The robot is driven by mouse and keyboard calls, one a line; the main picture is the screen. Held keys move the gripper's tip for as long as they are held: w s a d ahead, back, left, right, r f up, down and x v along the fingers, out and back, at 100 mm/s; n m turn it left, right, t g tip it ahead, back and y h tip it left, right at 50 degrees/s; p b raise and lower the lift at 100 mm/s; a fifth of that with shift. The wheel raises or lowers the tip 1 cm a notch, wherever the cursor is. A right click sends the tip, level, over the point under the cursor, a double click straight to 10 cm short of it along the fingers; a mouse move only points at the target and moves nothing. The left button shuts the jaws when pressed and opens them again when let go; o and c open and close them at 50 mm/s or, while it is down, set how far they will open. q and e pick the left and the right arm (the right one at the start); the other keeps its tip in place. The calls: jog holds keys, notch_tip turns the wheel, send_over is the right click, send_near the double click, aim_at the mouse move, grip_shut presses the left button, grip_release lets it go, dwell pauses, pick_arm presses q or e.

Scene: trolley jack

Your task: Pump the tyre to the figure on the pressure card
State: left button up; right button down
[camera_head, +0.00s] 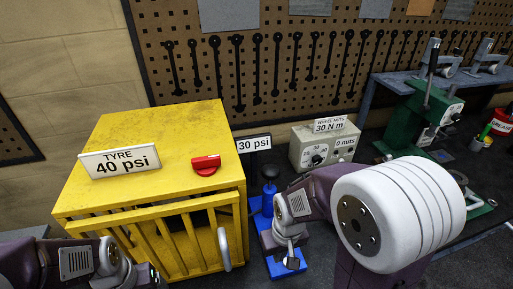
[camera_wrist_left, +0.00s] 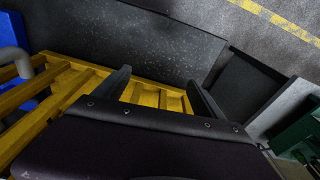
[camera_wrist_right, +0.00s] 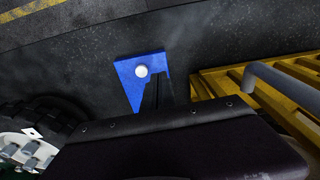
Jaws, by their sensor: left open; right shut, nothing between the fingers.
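The pressure card (camera_head: 120,161) stands on the yellow cage (camera_head: 150,125) and reads TYRE 40 psi. A black-framed display (camera_head: 254,143) behind the cage reads 30 psi. The barred cage door (camera_head: 165,240) has a grey handle (camera_head: 224,249); I cannot make out a tyre inside. A blue pump (camera_head: 256,205) with a dark knob stands right of the cage. My right gripper (camera_head: 291,250) is shut and empty above its blue base, which shows with a white round button (camera_wrist_right: 142,71) in the right wrist view. My left gripper (camera_wrist_left: 158,88) is open and empty near the cage bars.
A red knob (camera_head: 206,165) sits on the cage top. A green machine (camera_head: 420,115) and a red grease tin (camera_head: 501,124) stand right. Tools hang on the pegboard.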

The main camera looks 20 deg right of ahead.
jog(key=w+r+p, duration=0.1)
jog(key=w+r, duration=0.3)
jog(key=r, duration=0.1)
notch_tip(320, 180, up, 24)
jog(key=t+p, duration=0.2)
jog(key=p, duration=1)
send_over(270, 167)
jog(key=s, duration=0.4)
jog(key=shift+f, duration=0.15)
jog(key=shift+w+a+f, duration=0.1)
jog(key=shift+w, duration=0.05)
jog(key=p+x, duration=0.1)
jog(key=x, duration=0.3)
jog(key=p+x, duration=0.1)
jog(key=x, duration=0.3)
jog(key=p+x, duration=0.1)
jog(key=x, duration=0.3)
jog(key=shift+s+d+f, duration=0.2)
jog(key=shift+f, duration=0.7)
